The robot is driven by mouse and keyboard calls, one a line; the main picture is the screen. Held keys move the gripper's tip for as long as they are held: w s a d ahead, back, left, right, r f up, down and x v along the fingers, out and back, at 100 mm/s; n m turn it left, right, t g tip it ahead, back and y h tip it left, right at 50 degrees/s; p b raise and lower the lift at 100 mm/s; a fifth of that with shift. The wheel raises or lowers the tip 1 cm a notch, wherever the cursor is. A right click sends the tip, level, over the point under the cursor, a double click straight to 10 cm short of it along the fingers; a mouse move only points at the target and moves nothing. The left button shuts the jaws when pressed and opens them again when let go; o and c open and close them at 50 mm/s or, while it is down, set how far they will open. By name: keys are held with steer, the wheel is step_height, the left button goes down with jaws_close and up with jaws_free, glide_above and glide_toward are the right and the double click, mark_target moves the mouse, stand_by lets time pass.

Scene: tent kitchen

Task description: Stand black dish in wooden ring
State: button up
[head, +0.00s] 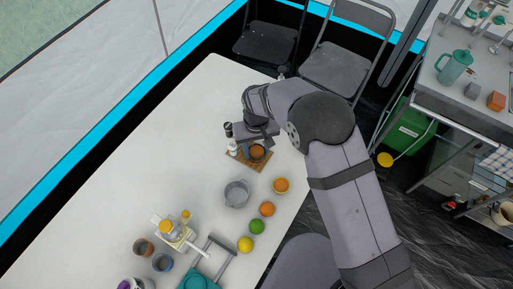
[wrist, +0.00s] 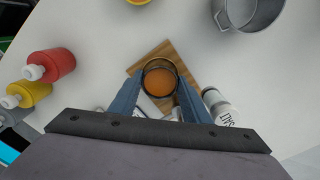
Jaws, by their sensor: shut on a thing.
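A small round dark-rimmed dish (wrist: 148,68), orange-brown inside, sits between the fingertips of my gripper (wrist: 160,86) in the wrist view. My gripper is shut on it. Whether the orange-brown is contents or the dish's own inside, I cannot tell. The dish is at or just over a wooden board (wrist: 180,56); whether it touches is unclear. In the head view the board (head: 238,157) lies under my gripper (head: 257,143), with the orange-brown round inside of the dish showing. A separate wooden ring is not clearly visible; the dish may cover it.
A white salt shaker (wrist: 221,108) stands at the board's right in the wrist view. A grey metal pot (head: 237,193) and several fruits, including an orange (head: 267,208), stand nearby. Red (wrist: 52,66) and yellow (wrist: 31,94) bottles are at left. The table's upper-left part is clear.

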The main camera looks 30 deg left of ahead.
mark_target(256, 151)
steer(key=shift+f+b, duration=0.4)
steer(key=shift+f, duration=0.2)
steer(key=o, duration=0.5)
steer(key=shift+o, duration=0.2)
steer(key=shift+r, duration=0.1)
step_height(256, 151, up, 11)
steer(key=p, duration=0.7)
steer(key=shift+p, duration=0.35)
stand_by(0.4)
